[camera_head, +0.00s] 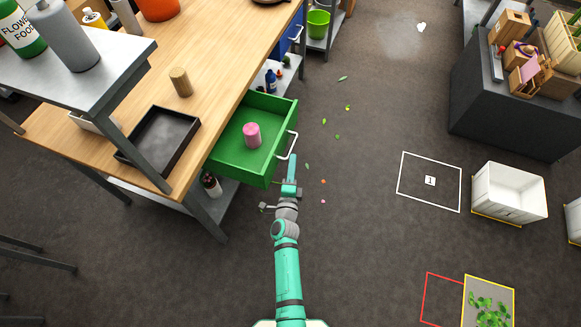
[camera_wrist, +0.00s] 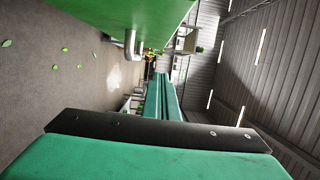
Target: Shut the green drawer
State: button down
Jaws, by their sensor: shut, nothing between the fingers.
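The green drawer (camera_head: 228,166) is pulled out from under the wooden workbench, open at the top in the head view. A pink cylinder (camera_head: 252,135) stands inside it. Its pale bar handle (camera_head: 291,147) is on the right-hand front face. My gripper (camera_head: 293,160) is shut and empty, just outside the drawer front beside the near end of the handle; I cannot tell if it touches. In the wrist view, the closed fingers (camera_wrist: 164,80) point away from the camera, with the drawer's green front (camera_wrist: 120,14) and handle (camera_wrist: 131,44) above and to the left.
The workbench (camera_head: 225,60) carries a black tray (camera_head: 187,155) and a wooden cylinder (camera_head: 181,82). A blue drawer (camera_head: 288,40) is farther along the bench. A white bin (camera_head: 508,192) stands at the right. Floor between bench and bin is clear except for scattered leaves and petals.

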jog(key=w+a, duration=0.3)
jog(key=w, duration=0.4)
jog(key=shift+a, duration=0.15)
jog(key=shift+w, duration=0.15)
dwell(0.3)
